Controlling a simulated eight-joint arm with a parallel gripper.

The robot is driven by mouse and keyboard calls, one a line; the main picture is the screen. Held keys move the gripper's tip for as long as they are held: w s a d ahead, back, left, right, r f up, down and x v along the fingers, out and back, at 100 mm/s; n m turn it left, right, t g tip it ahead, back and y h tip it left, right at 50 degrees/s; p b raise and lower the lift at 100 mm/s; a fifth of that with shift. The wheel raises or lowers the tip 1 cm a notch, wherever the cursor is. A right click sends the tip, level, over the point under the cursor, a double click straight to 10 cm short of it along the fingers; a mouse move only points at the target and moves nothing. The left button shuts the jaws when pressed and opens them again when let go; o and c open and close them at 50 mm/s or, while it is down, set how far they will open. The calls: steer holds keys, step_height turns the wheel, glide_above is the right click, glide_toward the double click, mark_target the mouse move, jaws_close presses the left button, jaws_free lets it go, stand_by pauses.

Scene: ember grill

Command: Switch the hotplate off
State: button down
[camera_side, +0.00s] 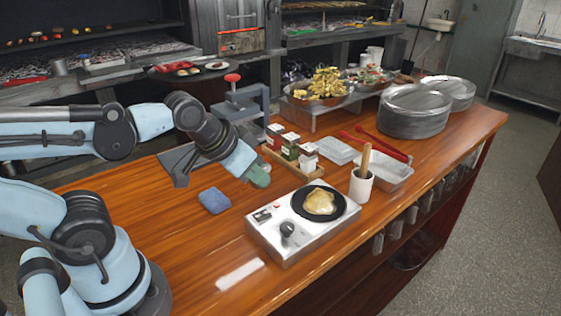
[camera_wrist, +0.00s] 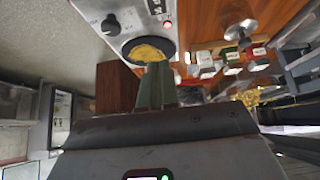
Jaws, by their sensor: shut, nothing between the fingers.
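The hotplate (camera_side: 333,224) is a white box on the wooden counter in the side view. A dark round plate with yellowish food (camera_side: 320,201) sits on its top. A black control knob (camera_side: 288,229) is on its near left part, with a small red-marked panel behind it. In the wrist view, the hotplate (camera_wrist: 133,16) is at the top, with the knob (camera_wrist: 110,24) and a red light (camera_wrist: 168,24) that looks lit. My gripper (camera_side: 261,179) is shut and empty, above the counter behind and left of the hotplate. Its greenish fingers also show in the wrist view (camera_wrist: 156,75).
A blue sponge (camera_side: 214,200) lies left of the hotplate. A wooden rack of jars (camera_side: 291,164) stands behind it. A white cup with a wooden handle (camera_side: 361,187) stands close at its right. The counter (camera_side: 190,250) is mostly clear at the front left.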

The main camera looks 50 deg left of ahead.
steer(key=r+m+g, duration=0.2)
steer(key=m, duration=0.2)
step_height(320, 180, up, 4)
steer(key=m+g, duration=0.6)
steer(key=m, duration=0.8)
glide_above(259, 217)
steer(key=w, duration=0.2)
steer(key=shift+w+f, duration=0.15)
steer(key=f, duration=0.4)
steer(key=s+f, duration=0.1)
steer(key=f, duration=0.8)
steer(key=shift+s+f, duration=0.35)
steer(key=shift+f, duration=0.05)
steer(key=shift+f, duration=0.1)
